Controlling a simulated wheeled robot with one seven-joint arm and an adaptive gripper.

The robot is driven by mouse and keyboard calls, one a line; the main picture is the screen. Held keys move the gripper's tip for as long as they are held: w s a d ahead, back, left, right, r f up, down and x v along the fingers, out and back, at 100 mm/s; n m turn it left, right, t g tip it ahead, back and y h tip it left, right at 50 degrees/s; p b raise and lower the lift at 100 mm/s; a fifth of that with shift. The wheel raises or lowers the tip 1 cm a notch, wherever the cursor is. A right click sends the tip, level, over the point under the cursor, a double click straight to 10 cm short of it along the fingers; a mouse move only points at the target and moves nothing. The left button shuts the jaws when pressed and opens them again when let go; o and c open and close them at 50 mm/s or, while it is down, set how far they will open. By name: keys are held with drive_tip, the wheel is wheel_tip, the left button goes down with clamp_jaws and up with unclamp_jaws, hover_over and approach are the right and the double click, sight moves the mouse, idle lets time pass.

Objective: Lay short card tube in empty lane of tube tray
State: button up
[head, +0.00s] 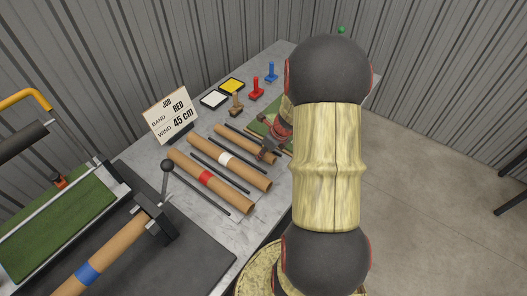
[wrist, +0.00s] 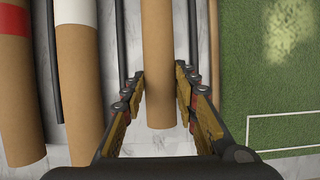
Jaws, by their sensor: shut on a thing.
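A plain brown card tube (head: 232,135) lies along the right side of the tray in the head view. It also shows in the wrist view (wrist: 158,60), between two dark rails (wrist: 123,35). My gripper (head: 270,150) is shut on this tube near its near end, with a finger (wrist: 132,95) on each side. I cannot tell whether the tube touches the tray surface. To its left are a white-banded tube (head: 242,170) and a red-banded tube (head: 190,171), parallel to it, with dark rails between. My arm hides part of the area to the right.
Green turf (wrist: 275,90) with a white outline lies just right of my gripper. A job sign reading RED, 45 cm (head: 171,113) stands at the left. Stamps (head: 256,88) and ink pads (head: 231,86) sit behind. A winder holding a blue-banded tube (head: 100,262) is at front left.

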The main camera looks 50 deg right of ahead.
drive_tip(key=shift+f, duration=0.1)
drive_tip(key=o, duration=1.3)
drive_tip(key=shift+c, duration=0.2)
drive_tip(key=v, duration=1.2)
